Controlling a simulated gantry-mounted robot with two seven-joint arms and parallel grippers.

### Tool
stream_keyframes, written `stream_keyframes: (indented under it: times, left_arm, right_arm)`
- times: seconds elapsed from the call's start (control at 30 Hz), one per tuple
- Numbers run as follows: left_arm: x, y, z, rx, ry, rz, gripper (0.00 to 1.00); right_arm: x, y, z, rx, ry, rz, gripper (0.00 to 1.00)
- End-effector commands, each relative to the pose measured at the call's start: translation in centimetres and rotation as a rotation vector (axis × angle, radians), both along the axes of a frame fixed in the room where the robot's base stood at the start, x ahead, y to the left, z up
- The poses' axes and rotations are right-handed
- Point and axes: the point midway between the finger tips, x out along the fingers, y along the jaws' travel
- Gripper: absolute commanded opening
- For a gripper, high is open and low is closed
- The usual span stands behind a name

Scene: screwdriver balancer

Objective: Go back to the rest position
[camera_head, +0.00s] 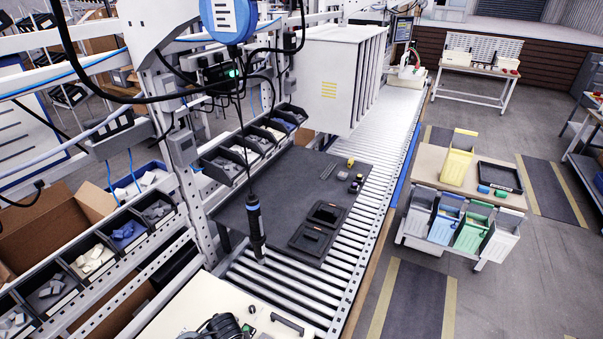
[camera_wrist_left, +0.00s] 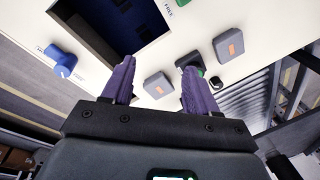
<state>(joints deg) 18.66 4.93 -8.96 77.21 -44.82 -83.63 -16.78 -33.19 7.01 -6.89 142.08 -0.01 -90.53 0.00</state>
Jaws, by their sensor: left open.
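My left gripper (camera_wrist_left: 158,68) shows in the left wrist view with its two purple fingers apart and nothing between them. Beyond the fingers is a pale panel (camera_wrist_left: 205,25) with a blue knob (camera_wrist_left: 60,58) and grey blocks, some with orange labels (camera_wrist_left: 157,89). I cannot tell whether the fingers touch the panel. A green part (camera_wrist_left: 199,70) is partly hidden behind the right-hand finger. In the head view, a dark screwdriver (camera_head: 255,225) with a blue collar hangs upright on a cable below a blue balancer (camera_head: 228,18). Neither gripper shows in the head view.
A roller conveyor (camera_head: 285,290) runs beside the rack, with a dark board (camera_head: 285,180) and black tray parts (camera_head: 312,240) on it. Part bins (camera_head: 90,258) line the left. A white cabinet (camera_head: 330,75) stands behind.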

Motion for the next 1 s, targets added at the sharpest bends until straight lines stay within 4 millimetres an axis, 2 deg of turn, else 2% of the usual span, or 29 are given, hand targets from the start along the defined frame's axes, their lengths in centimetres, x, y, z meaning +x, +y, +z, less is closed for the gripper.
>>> stream_keyframes:
  times: [0.03, 0.17, 0.4, 0.5, 0.6, 0.73, 1.0]
  left_arm:
    - [-2.2, 0.1, 0.1, -0.013, -0.015, 0.073, 0.59]
    - [-7.2, 0.7, 1.2, -0.058, -0.059, 0.289, 0.59]
    - [-16.9, 2.2, 6.2, -0.166, -0.112, 0.664, 0.59]
    - [-20.1, 2.7, 8.6, -0.21, -0.123, 0.789, 0.59]
    - [-22.5, 3.2, 10.7, -0.245, -0.128, 0.887, 0.59]
    - [-24.5, 3.6, 12.5, -0.275, -0.131, 0.967, 0.59]
    - [-25.4, 3.8, 13.5, -0.293, -0.133, 1.009, 0.59]
  right_arm:
    - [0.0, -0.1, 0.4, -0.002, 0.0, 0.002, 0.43]
    - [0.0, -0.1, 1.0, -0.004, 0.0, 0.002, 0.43]
    - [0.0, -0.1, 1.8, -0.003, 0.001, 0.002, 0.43]
    - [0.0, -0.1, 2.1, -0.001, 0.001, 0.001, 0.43]
    - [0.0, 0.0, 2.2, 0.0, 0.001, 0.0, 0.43]
    - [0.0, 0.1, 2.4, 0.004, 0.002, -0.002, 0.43]
    - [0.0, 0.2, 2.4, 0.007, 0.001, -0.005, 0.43]
